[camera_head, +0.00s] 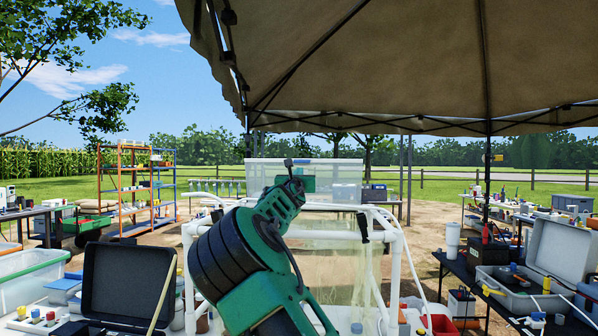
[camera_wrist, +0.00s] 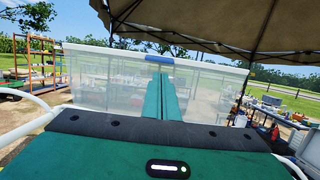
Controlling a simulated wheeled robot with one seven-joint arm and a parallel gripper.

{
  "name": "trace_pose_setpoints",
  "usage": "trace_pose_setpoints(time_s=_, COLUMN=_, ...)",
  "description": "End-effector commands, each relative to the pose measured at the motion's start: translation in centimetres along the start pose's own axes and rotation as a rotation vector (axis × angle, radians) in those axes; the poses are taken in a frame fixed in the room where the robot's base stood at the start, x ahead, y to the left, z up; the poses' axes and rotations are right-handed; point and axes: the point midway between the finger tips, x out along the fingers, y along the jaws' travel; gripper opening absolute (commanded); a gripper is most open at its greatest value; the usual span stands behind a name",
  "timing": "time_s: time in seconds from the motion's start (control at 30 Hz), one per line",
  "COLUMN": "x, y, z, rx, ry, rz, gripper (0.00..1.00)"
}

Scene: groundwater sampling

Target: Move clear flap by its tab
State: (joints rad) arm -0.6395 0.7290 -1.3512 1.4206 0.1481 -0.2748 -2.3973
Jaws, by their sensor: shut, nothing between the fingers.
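The clear flap (camera_head: 335,183) is a wide, see-through panel standing upright above the white pipe frame in the head view. In the wrist view the flap (camera_wrist: 105,80) spans most of the picture. Its blue tab (camera_wrist: 174,60) is at the middle of the top edge. My gripper (camera_head: 290,166) reaches up in front of the flap, and in the wrist view its green fingers (camera_wrist: 162,72) are together, empty, with their tips just by the tab. I cannot tell whether they touch it. In the head view my gripper and arm hide part of the flap.
The white pipe frame (camera_head: 397,270) with hanging clear sheeting stands below the flap. An open black case (camera_head: 125,285) is at left. A black table (camera_head: 455,265) with an open grey case (camera_head: 560,250) is at right. An orange shelf rack (camera_head: 122,190) stands farther back.

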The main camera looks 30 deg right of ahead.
Motion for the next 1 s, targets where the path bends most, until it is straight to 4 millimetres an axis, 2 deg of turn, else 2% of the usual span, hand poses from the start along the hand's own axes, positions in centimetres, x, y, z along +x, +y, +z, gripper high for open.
trace_pose_setpoints(time_s=0.3, x=4.4, y=-0.3, z=0.1, rx=-0.001, ry=-0.002, rz=-0.003, gripper=0.00)
trace_pose_setpoints(time_s=0.6, x=7.8, y=-0.3, z=0.1, rx=0.000, ry=-0.001, rz=-0.002, gripper=0.00)
trace_pose_setpoints(time_s=0.8, x=8.9, y=-0.2, z=0.0, rx=0.001, ry=0.000, rz=-0.002, gripper=0.00)
trace_pose_setpoints(time_s=1.0, x=9.1, y=-0.2, z=0.1, rx=0.002, ry=0.000, rz=-0.002, gripper=0.00)
